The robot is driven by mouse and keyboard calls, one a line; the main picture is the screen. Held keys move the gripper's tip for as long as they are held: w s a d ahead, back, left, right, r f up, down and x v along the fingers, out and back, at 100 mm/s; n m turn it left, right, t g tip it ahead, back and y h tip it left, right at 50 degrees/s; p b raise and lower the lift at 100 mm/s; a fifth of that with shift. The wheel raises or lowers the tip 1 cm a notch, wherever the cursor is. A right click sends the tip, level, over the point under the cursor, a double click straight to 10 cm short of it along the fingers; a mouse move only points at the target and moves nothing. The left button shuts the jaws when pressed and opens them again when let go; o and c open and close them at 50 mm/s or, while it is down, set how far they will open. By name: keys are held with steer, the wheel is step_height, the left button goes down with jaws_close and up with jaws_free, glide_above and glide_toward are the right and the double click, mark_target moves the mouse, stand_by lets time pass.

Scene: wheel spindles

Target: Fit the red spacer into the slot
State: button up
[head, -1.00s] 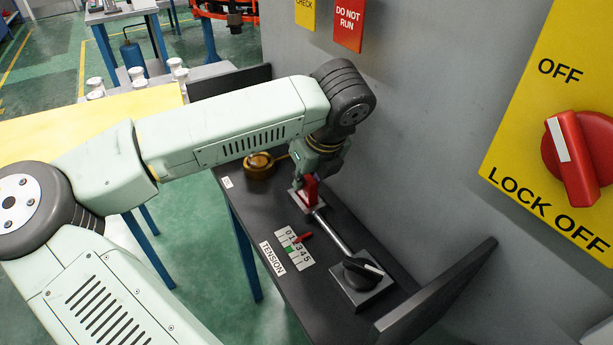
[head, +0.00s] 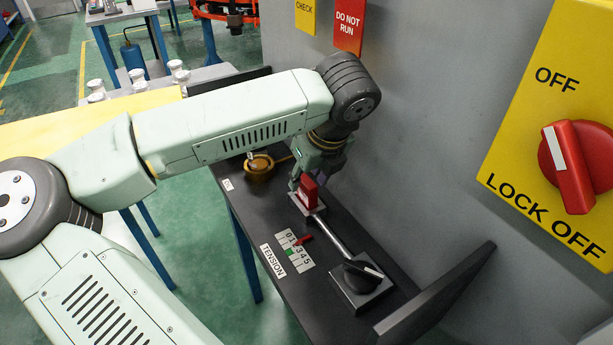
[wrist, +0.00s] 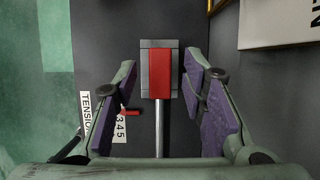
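The red spacer (head: 308,192) stands on a grey metal block on the black bench, at the far end of a steel rod. In the wrist view the red spacer (wrist: 160,74) lies lengthwise in the middle of the grey block (wrist: 145,84), which shows on both sides of it. Its seating depth cannot be told. My gripper (wrist: 184,84) is open, its purple-padded fingers well apart on either side of the spacer and not touching it. In the head view my gripper (head: 308,176) is just above and behind the spacer.
A black knob (head: 362,274) on a square base sits at the rod's near end. A TENSION scale (head: 288,252) with a red pointer lies left of the rod. A brass round part (head: 259,168) stands at the bench's left edge. A grey wall with a lockout switch (head: 573,165) borders the right.

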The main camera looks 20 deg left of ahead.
steer(key=p+v, duration=0.2)
steer(key=v, duration=0.8)
steer(key=shift+p, duration=0.3)
